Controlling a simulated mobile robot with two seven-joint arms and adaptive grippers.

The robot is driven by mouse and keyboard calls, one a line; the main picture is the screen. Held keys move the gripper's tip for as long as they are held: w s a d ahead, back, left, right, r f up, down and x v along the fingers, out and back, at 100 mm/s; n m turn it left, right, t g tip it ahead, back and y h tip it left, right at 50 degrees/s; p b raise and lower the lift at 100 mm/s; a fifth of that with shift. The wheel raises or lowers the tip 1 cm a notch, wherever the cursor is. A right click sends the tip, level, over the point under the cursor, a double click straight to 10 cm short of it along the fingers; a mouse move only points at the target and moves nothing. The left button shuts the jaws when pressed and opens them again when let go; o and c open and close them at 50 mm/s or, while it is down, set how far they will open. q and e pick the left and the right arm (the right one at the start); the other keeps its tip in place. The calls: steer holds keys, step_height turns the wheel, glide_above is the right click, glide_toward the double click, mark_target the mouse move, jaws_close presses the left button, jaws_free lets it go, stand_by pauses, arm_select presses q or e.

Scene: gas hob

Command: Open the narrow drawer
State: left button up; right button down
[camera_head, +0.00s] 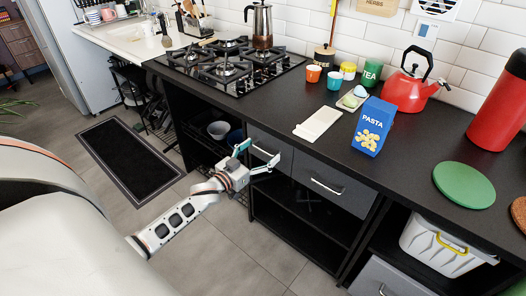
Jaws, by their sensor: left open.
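The narrow drawer (279,149) is a dark grey front under the black counter, left of a wider grey drawer (341,197). It looks shut, about flush with the wider one. Its silver bar handle (262,151) runs across the front. My left gripper (259,156) is open, with its teal-padded fingers spread in front of the handle, one towards its upper left and one towards its lower right. I cannot tell whether the fingers touch the handle. The gripper hides the lower left part of the drawer front. My right gripper is not in view.
An open shelf with bowls (219,130) lies left of the drawer, and open shelves lie below it. A gas hob (231,66), a pasta box (373,127) and a red kettle (406,90) stand on the counter (283,108). The floor (232,245) in front is clear.

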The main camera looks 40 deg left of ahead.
arm_select(q)
steer(key=shift+w, duration=0.35)
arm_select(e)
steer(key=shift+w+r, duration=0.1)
